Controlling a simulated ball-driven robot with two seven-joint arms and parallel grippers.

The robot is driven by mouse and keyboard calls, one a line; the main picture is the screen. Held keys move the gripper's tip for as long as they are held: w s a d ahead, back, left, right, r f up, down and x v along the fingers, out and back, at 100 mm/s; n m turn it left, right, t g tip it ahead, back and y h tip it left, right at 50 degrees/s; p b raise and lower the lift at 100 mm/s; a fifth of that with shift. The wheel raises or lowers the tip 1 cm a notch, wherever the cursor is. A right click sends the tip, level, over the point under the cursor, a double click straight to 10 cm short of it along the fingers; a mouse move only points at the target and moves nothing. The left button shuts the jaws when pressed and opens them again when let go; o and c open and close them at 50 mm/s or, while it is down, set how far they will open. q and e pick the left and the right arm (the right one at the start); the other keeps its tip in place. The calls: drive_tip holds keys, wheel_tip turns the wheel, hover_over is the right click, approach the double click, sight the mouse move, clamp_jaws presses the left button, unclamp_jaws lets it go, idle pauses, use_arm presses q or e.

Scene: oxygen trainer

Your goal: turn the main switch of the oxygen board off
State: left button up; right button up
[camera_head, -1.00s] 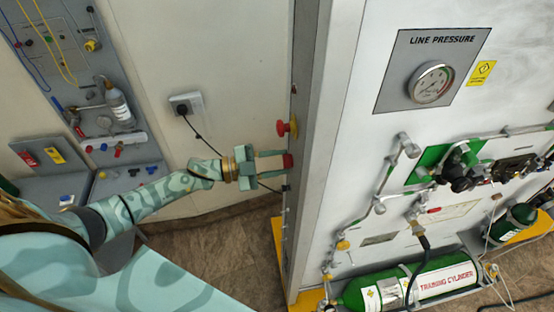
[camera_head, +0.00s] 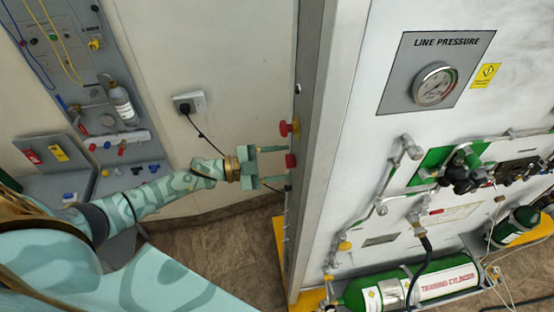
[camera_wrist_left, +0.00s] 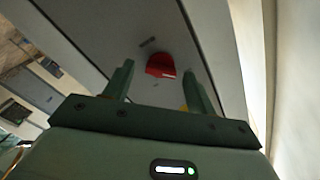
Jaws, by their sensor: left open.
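The red switch (camera_head: 291,160) sticks out from the narrow left side of the oxygen board (camera_head: 400,30), and I take it as the main switch. My left gripper (camera_head: 284,168) is open, with its fingertips close to that side, one above and one below the red switch. In the left wrist view the red switch (camera_wrist_left: 160,65) appears between the two open fingertips (camera_wrist_left: 158,72), nearer the left one. I cannot tell whether a finger touches it. My right gripper is not in view.
A wall socket (camera_head: 189,103) with a black cable is behind my left arm. A green training cylinder (camera_head: 420,285) lies low on the board's front.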

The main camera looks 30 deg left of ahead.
use_arm(q)
drive_tip(key=b+v, duration=0.4)
drive_tip(key=v, duration=1.2)
drive_tip(key=shift+a+b, duration=0.15)
drive_tip(key=shift+b, duration=0.2)
drive_tip(key=shift+f, duration=0.1)
